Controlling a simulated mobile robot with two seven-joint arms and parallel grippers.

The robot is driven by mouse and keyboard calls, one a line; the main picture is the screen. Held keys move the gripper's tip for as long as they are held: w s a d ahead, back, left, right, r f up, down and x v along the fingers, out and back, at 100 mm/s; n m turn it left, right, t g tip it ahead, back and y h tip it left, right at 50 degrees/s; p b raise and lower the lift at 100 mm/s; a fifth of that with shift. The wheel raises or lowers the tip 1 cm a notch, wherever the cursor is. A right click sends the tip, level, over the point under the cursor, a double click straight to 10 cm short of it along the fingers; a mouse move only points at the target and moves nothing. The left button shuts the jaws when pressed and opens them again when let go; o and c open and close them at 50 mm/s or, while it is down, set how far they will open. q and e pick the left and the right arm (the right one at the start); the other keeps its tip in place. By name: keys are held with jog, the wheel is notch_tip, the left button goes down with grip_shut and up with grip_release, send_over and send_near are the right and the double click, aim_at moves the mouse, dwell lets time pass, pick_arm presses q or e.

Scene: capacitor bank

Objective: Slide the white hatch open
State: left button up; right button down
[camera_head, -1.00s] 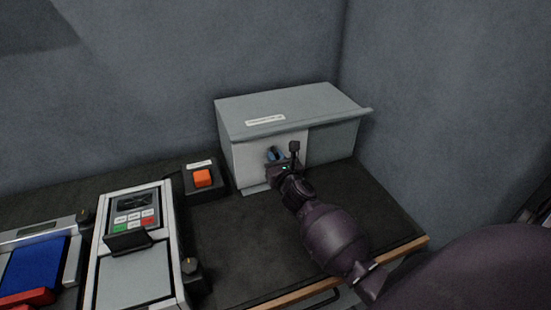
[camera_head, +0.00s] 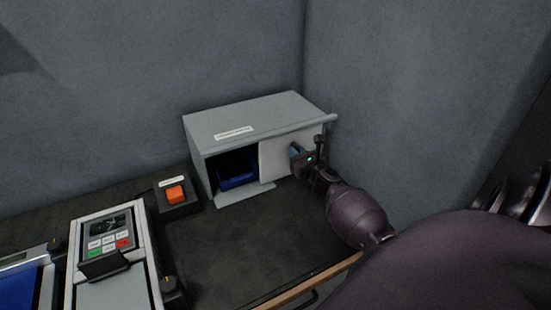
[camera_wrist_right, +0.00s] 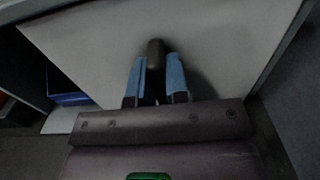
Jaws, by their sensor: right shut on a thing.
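The white hatch (camera_head: 285,155) is a flat panel on the front of a grey box (camera_head: 258,116). It now covers the right part of the front, and the left part is an open dark compartment with a blue object (camera_head: 237,176) inside. My right gripper (camera_head: 298,155) is at the hatch, shut on its dark handle. In the right wrist view, the blue fingers sit on both sides of the black handle (camera_wrist_right: 155,58), against the pale hatch (camera_wrist_right: 95,45). My left gripper is not in view.
An orange button (camera_head: 175,194) on a dark base stands left of the box. A device with a keypad (camera_head: 108,238) is further left. The dark tabletop (camera_head: 235,245) in front of the box is clear. Grey walls stand close behind and to the right.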

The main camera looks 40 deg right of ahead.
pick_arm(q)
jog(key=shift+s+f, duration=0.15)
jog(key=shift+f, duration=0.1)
pick_arm(e)
jog(key=d, duration=0.2)
jog(key=s+d, duration=0.1)
jog(key=d, duration=0.1)
jog(key=shift+d, duration=0.35)
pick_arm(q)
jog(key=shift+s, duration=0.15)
pick_arm(e)
jog(key=c, duration=1.1)
grip_release()
jog(key=shift+s, duration=0.1)
jog(key=shift+s+a, duration=0.1)
jog(key=shift+s, duration=0.3)
send_near(304, 144)
jog(key=s, duration=0.4)
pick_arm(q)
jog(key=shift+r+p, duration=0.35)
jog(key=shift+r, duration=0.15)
pick_arm(e)
jog(key=shift+w+a+f, duration=0.1)
jog(key=shift+w+a, duration=0.05)
jog(key=shift+a, duration=0.15)
